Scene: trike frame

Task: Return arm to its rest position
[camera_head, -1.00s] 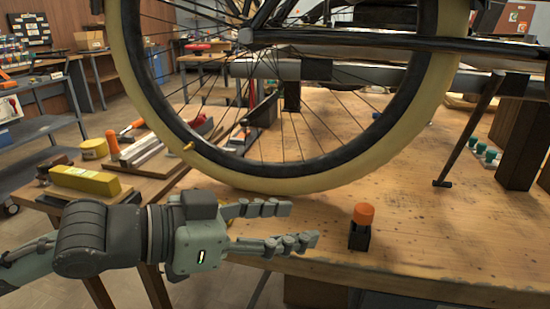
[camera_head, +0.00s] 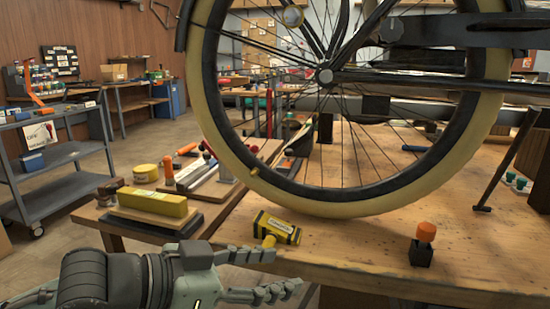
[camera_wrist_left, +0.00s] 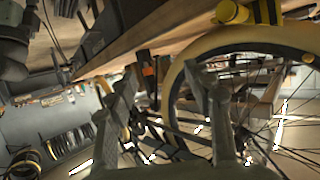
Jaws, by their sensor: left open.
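My left gripper (camera_head: 285,270) is at the lower middle of the head view, in front of the workbench's near edge. Its fingers are spread open, point right, and hold nothing. A yellow-and-black tool (camera_head: 277,228) lies on the bench just beyond the fingers. In the left wrist view the open fingers (camera_wrist_left: 162,75) stand apart, with a tilted wheel (camera_wrist_left: 185,75) behind them. My right gripper is not in view.
A large wheel (camera_head: 375,209) with a cream tyre stands over the wooden bench (camera_head: 350,245). A black block with an orange top (camera_head: 425,232) stands near the front edge.

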